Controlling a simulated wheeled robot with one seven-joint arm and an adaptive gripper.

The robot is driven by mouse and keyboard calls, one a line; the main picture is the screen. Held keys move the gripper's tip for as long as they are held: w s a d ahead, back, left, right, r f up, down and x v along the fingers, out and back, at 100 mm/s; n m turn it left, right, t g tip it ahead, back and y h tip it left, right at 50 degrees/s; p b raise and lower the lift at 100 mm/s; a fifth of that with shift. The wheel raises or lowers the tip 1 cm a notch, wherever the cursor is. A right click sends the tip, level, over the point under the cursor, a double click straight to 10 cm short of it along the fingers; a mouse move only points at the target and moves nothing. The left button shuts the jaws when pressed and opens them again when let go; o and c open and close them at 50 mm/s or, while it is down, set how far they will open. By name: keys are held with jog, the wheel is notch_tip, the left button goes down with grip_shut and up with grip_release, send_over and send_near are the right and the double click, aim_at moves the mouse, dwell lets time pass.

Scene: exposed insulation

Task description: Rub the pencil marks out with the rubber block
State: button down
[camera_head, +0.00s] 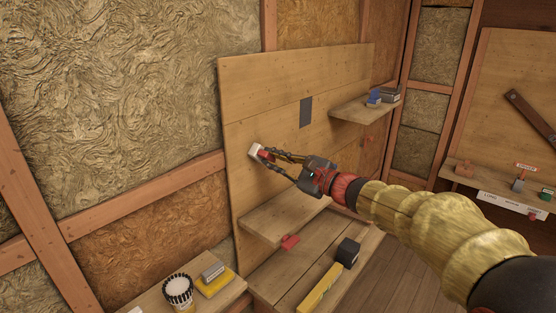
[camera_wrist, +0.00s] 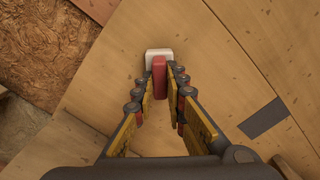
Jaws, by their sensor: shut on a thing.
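My gripper (camera_head: 268,161) is shut on a small rubber block (camera_head: 254,149) with a white end and a red part. In the wrist view the block's white end (camera_wrist: 158,54) points away from my gripper (camera_wrist: 160,82), with the red part between the fingertips. The white end is at or very near the upright wooden board (camera_head: 240,110); I cannot tell whether it touches. A dark grey rectangle (camera_head: 306,112) is on the board, to the right of the block; it also shows in the wrist view (camera_wrist: 264,119). No pencil marks can be made out.
A small shelf (camera_head: 268,222) juts out below my gripper, and another shelf (camera_head: 345,110) at the upper right holds blue and grey items. On the bench below are a black block (camera_head: 348,252), a yellow level (camera_head: 320,287) and a brush-like tub (camera_head: 179,290).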

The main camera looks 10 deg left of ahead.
jog(key=shift+s+a, duration=0.55)
jog(key=shift+s, duration=0.25)
jog(key=shift+s+d, duration=0.1)
jog(key=shift+s+d, duration=0.1)
jog(key=shift+s, duration=0.1)
jog(key=shift+v, duration=2.55)
jog(key=shift+w+d, duration=0.1)
jog(key=shift+d, duration=0.1)
jog(key=v, duration=0.2)
jog(key=shift+d, duration=0.35)
jog(key=shift+d+f, duration=0.1)
